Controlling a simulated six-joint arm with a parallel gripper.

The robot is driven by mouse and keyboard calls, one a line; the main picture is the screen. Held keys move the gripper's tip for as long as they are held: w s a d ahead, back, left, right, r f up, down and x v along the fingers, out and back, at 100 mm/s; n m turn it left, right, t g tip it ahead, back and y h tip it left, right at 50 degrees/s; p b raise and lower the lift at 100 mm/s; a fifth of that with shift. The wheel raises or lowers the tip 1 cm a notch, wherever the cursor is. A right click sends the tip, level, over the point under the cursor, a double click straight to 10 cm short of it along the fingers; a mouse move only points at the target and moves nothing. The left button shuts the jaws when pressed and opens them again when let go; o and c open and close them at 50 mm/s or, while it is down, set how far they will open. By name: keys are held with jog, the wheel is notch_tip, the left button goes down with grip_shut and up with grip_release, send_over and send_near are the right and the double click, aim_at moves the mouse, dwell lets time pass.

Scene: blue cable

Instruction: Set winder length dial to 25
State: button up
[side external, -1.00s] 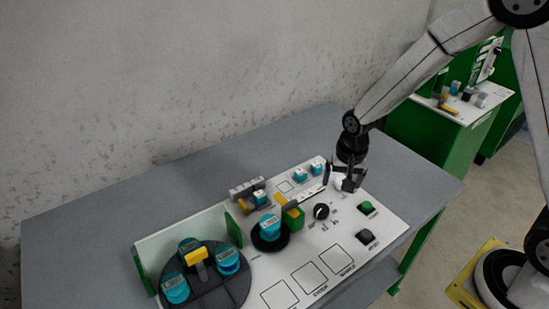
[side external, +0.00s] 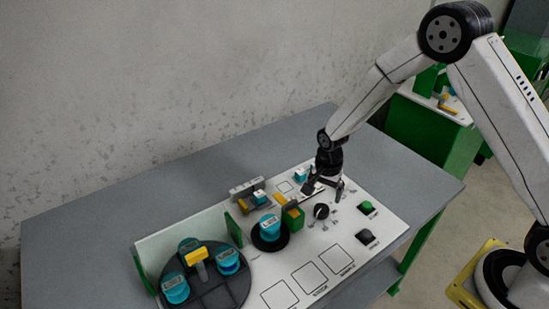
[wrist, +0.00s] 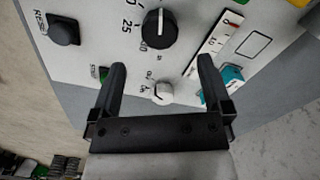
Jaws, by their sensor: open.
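The winder length dial is a round black knob (side external: 321,211) on the white panel, with numbers printed around it. In the wrist view the black dial (wrist: 159,28) is just beyond my fingertips, with "25" and "10" readable beside it and a white line on its top. My gripper (side external: 323,191) is open and empty, low over the panel just behind the dial. In the wrist view my gripper (wrist: 161,65) has its fingers apart, with a small white knob (wrist: 160,92) between them in the picture. No finger visibly touches the dial.
A green button (side external: 366,207) and a black reset button (side external: 365,237) are right of the dial. A green block (side external: 292,218) and a teal spool on a black disc (side external: 270,236) are to its left. The panel front with printed squares (side external: 308,276) is clear.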

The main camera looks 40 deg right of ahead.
aim_at(322, 208)
jog(key=shift+f, duration=3.5)
jog(key=c, duration=1.3)
